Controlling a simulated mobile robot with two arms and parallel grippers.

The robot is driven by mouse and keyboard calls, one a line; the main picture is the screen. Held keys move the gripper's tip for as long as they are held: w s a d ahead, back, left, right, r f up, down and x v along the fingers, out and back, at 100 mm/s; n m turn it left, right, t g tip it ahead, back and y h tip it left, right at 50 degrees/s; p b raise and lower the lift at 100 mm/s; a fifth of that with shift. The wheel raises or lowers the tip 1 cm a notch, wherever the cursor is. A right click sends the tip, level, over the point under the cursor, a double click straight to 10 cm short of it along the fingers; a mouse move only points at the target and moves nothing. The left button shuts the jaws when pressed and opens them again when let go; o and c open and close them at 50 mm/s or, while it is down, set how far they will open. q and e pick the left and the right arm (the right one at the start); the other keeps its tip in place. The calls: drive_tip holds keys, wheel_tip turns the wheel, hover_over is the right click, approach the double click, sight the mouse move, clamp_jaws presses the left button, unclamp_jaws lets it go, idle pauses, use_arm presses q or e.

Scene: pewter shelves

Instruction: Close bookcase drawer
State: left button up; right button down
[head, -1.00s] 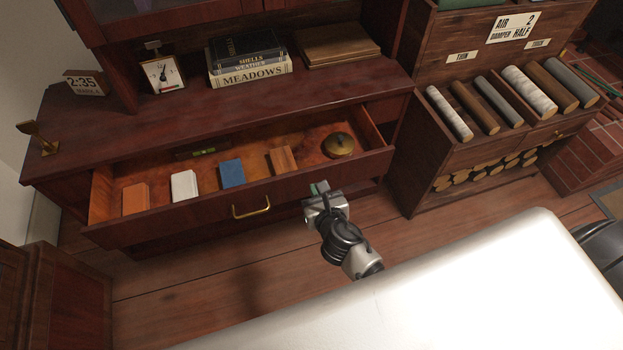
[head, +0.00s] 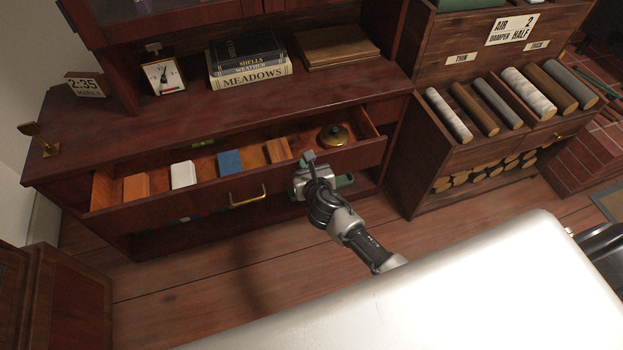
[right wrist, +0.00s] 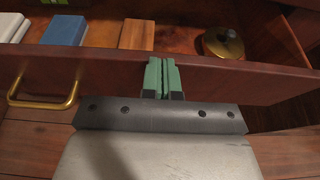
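The bookcase drawer (head: 215,200) is partly open below the bookcase top, with a brass handle (head: 247,195) on its front. The drawer front (right wrist: 215,76) and handle (right wrist: 42,92) also show in the right wrist view. My right gripper (head: 310,158) is at the drawer front, right of the handle. In the right wrist view, its green fingertips (right wrist: 163,78) are together with nothing seen between them, and they meet or overlap the front's face. The handle is apart from the fingers. My left gripper is not in view.
In the drawer lie an orange block (head: 136,187), a white block (head: 183,175), a blue block (head: 230,162), a wooden block (head: 278,150) and a brass lidded pot (head: 333,137). A rack of rolls (head: 430,165) stands to the right. Floor (head: 200,285) is clear in front.

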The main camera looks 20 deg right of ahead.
drive_tip(key=w, duration=0.3)
drive_tip(key=shift+w, duration=0.1)
use_arm(q)
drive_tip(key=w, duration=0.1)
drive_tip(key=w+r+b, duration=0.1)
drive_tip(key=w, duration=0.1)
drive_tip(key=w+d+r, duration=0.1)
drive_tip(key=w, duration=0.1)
drive_tip(key=shift+b, duration=0.3)
use_arm(e)
drive_tip(key=w, duration=0.6)
drive_tip(key=shift+w+d, duration=0.2)
drive_tip(key=shift+w, duration=0.15)
